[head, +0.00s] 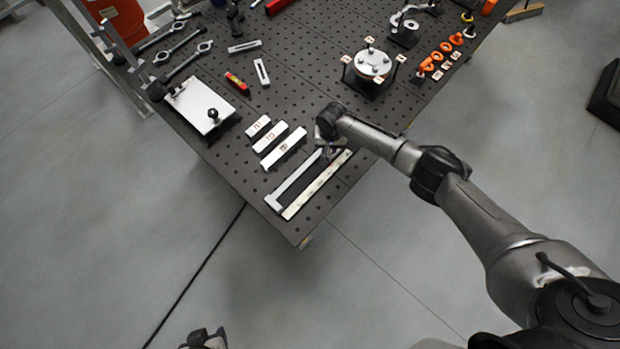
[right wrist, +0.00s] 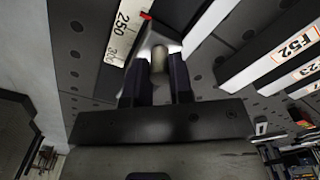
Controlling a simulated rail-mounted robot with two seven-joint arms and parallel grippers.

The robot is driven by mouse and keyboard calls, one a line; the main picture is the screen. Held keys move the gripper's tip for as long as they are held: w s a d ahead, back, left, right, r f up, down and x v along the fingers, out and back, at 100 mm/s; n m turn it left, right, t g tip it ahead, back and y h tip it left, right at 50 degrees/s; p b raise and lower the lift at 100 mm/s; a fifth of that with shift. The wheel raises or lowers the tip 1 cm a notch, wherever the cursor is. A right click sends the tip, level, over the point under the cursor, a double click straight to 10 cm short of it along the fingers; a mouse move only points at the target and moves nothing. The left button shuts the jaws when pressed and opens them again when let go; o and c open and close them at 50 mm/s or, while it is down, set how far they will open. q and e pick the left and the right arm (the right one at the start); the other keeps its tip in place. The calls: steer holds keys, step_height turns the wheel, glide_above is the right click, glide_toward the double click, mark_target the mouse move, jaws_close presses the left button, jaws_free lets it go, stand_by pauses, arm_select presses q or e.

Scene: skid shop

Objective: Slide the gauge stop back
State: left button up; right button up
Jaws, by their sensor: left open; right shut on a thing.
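The gauge lies near the table's front corner, with a pale scale strip (head: 315,186) beside a metal rail (head: 292,182). My right gripper (head: 329,146) is at the far end of the gauge and hides most of the stop in the head view. In the right wrist view my right gripper (right wrist: 160,80) is shut on a short rounded post of the gauge stop (right wrist: 160,55). A small red mark (right wrist: 146,16) shows by the scale (right wrist: 121,40), near printed 250 and 300. My left gripper (head: 205,341) is open and empty at the bottom edge, partly cut off.
Three labelled white blocks (head: 284,148) lie just left of the gauge; their labels also show in the right wrist view (right wrist: 295,50). A white plate with a black knob (head: 200,105) sits farther left. A round flanged fixture (head: 372,64) stands behind my right arm.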

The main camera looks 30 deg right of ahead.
steer(key=shift+w+d, duration=0.1)
steer(key=shift+d, duration=0.25)
steer(key=shift+w+d+f+b, duration=0.1)
steer(key=shift+w+d+b, duration=0.1)
steer(key=shift+d, duration=0.35)
steer(key=shift+w+d+b, duration=0.15)
steer(key=shift+d, duration=0.35)
steer(key=o, duration=0.7)
steer(key=shift+c, duration=0.2)
steer(key=o, duration=0.4)
steer(key=shift+a, duration=0.1)
steer(key=shift+r+p, duration=0.85)
steer(key=shift+p, duration=0.05)
steer(key=shift+r+p, duration=0.85)
steer(key=shift+p, duration=0.15)
step_height(320, 180, up, 4)
steer(key=p, duration=0.4)
steer(key=shift+f, duration=0.15)
